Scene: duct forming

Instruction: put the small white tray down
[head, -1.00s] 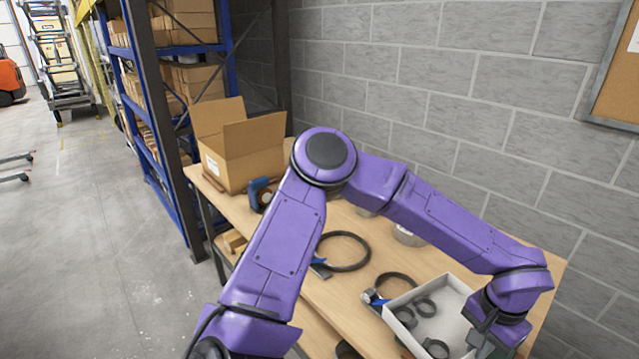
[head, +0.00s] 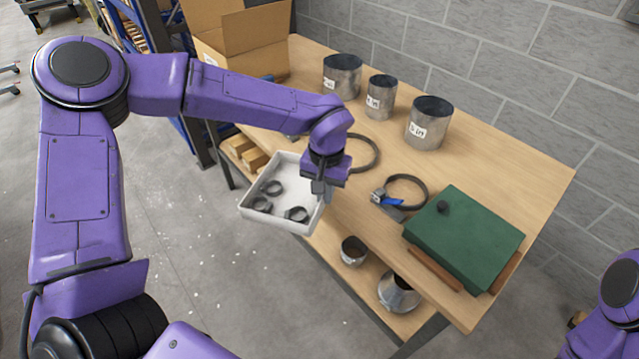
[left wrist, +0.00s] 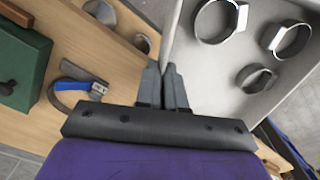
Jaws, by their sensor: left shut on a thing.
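The small white tray (head: 250,210) is in the middle of the head view, in the air beyond the front edge of the workbench (head: 500,160). Several dark ring clamps (head: 272,188) lie in it. My left gripper (head: 320,190) is shut on the tray's wall at its right side. In the left wrist view the gripper's fingers (left wrist: 168,85) pinch the wall of the tray (left wrist: 205,80), with the clamps inside to the right. My right gripper is out of the frame; only a bit of my right arm shows at the right edge.
A green case (head: 470,240) stands at the bench's near right. Metal duct cylinders (head: 430,125) stand along the wall side. A large clamp with a blue handle (head: 395,195) lies between them. An open cardboard box (head: 245,45) is at the far left. The lower shelf holds metal duct pieces (head: 398,292).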

